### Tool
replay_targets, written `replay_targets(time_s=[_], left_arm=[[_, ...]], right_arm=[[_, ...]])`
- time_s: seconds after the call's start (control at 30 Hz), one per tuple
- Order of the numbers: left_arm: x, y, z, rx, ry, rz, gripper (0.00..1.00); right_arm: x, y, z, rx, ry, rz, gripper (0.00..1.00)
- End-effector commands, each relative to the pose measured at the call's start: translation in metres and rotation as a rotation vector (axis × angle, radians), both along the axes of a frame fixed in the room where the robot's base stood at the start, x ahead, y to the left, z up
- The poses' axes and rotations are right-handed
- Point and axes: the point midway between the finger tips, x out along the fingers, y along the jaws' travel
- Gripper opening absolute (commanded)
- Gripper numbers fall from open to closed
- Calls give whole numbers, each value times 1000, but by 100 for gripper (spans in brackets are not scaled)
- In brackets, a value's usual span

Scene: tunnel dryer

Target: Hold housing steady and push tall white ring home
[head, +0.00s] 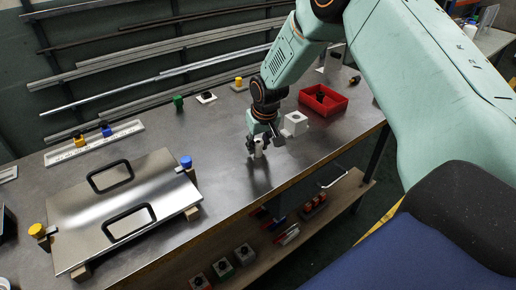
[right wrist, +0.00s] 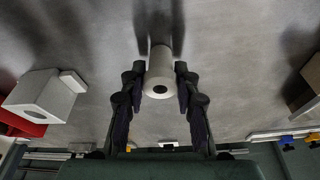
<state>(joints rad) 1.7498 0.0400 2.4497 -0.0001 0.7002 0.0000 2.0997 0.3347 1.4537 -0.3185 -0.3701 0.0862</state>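The tall white ring (head: 259,147) is a narrow white cylinder on or just above the bench; I cannot tell which. In the right wrist view the ring (right wrist: 159,82) shows its dark bore. The white block with a round opening, which looks like the housing (head: 295,123), stands apart to the right. The housing (right wrist: 40,98) is at left in the right wrist view. My left gripper is not in view.
A red tray (head: 323,101) with a dark item is behind the housing. A metal plate with two black handles (head: 124,210) lies at left. Small coloured parts and a white rack (head: 95,142) line the back. The bench between plate and gripper is clear.

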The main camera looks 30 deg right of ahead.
Motion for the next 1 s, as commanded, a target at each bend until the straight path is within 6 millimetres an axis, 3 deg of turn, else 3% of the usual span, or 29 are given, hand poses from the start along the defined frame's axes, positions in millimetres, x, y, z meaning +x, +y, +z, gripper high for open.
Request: replay_targets(time_s=[0.3,0.57,0.67,1.0], left_arm=[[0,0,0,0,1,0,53],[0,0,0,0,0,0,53],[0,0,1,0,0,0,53],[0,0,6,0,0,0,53]], right_arm=[[0,0,0,0,0,0,1],[0,0,2,0,-1,0,0],[1,0,11,1,-2,-1,0],[1,0,75,0,-3,-1,0]])
